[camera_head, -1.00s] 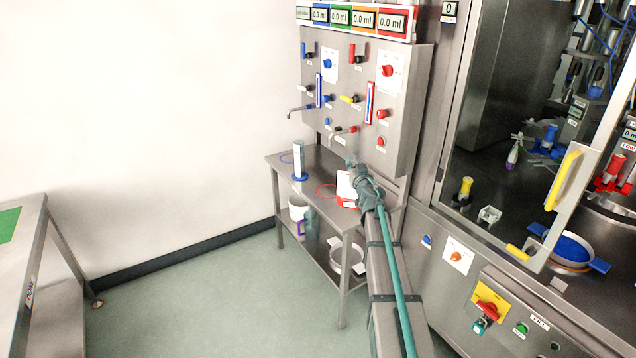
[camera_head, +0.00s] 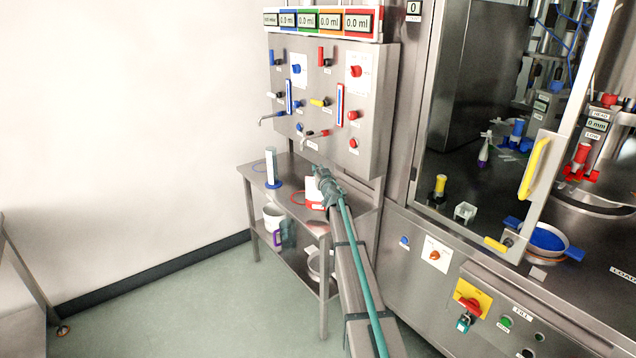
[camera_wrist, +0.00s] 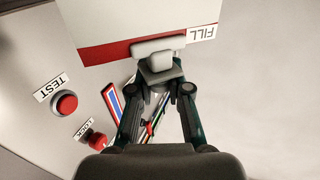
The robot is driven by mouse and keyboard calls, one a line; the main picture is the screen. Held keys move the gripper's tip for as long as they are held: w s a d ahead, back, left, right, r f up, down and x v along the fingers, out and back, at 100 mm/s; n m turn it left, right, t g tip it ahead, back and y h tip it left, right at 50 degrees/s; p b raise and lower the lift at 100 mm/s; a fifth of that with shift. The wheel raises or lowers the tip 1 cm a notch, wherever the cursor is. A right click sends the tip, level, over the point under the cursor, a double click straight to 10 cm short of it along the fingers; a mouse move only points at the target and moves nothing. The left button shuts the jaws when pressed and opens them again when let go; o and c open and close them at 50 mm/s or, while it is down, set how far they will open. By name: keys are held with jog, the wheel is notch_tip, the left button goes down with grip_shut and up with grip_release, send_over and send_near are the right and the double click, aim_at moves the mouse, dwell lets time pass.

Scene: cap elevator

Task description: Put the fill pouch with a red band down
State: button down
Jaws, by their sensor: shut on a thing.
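The fill pouch with a red band (camera_wrist: 110,50) is white with a FILL label and shows upside down at the top of the wrist view. My gripper (camera_wrist: 158,75) is shut on it at the red band's edge. In the head view the pouch (camera_head: 313,194) shows as a white shape with red at its foot, over the upper shelf of the steel side table (camera_head: 255,168). My gripper (camera_head: 325,180) is just right of it and partly covers it. I cannot tell whether the pouch touches the table.
A white cylinder on a blue base (camera_head: 271,167) stands at the table's left. A red ring mark (camera_head: 295,197) lies beside the pouch. A valve panel with taps (camera_head: 330,110) rises behind. A glass-doored machine (camera_head: 500,150) stands right. The floor (camera_head: 200,310) is open.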

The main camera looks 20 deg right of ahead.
jog(key=shift+w+f, duration=0.3)
jog(key=shift+f, duration=0.1)
jog(key=shift+w+f+b, duration=0.1)
jog(key=shift+f+b, duration=0.85)
jog(key=shift+f, duration=0.8)
jog(key=c, duration=1.1)
grip_release()
